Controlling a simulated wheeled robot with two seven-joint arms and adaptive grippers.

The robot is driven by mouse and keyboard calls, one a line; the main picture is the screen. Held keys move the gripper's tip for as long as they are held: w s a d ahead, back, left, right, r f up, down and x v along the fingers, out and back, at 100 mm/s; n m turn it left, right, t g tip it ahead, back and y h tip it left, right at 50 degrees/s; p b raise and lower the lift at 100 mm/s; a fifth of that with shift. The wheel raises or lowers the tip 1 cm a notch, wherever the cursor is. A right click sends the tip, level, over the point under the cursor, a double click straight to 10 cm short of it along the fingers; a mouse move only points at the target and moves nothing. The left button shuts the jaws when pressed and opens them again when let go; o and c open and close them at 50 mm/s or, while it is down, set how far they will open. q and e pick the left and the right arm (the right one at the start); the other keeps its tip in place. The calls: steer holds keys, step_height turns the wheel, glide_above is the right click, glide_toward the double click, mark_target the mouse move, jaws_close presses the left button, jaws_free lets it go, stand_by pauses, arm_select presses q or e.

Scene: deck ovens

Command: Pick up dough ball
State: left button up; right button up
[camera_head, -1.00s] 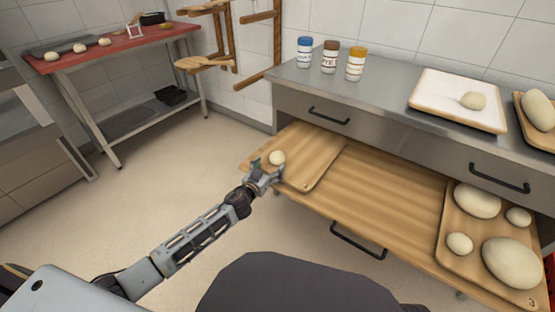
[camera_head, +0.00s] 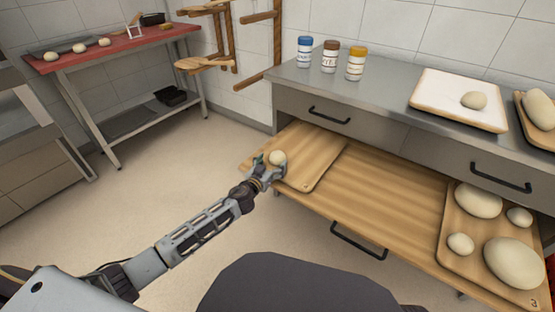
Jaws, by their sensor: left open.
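A small pale dough ball (camera_head: 277,157) sits near the left end of a wooden board (camera_head: 318,165) on the pulled-out wooden shelf. My left gripper (camera_head: 270,164) is open at the dough ball, with its fingers close around the near side of the ball. I cannot tell whether the fingers touch it. My right gripper is not in view.
Another board (camera_head: 455,258) at the right of the wooden shelf (camera_head: 385,190) holds several dough pieces. A white tray (camera_head: 440,105) with one dough ball and three jars (camera_head: 330,57) stand on the steel counter above. A red table (camera_head: 120,43) stands far left.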

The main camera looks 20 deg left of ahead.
mark_target(274, 160)
arm_select(q)
steer(key=shift+x, duration=0.8)
steer(key=shift+w+f+b, duration=0.1)
steer(key=shift+w+b, duration=0.3)
steer(key=shift+w, duration=0.5)
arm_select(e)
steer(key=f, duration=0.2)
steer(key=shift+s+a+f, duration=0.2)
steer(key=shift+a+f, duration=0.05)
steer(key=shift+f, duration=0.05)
arm_select(q)
steer(key=shift+c, duration=0.5)
steer(key=c, duration=0.8)
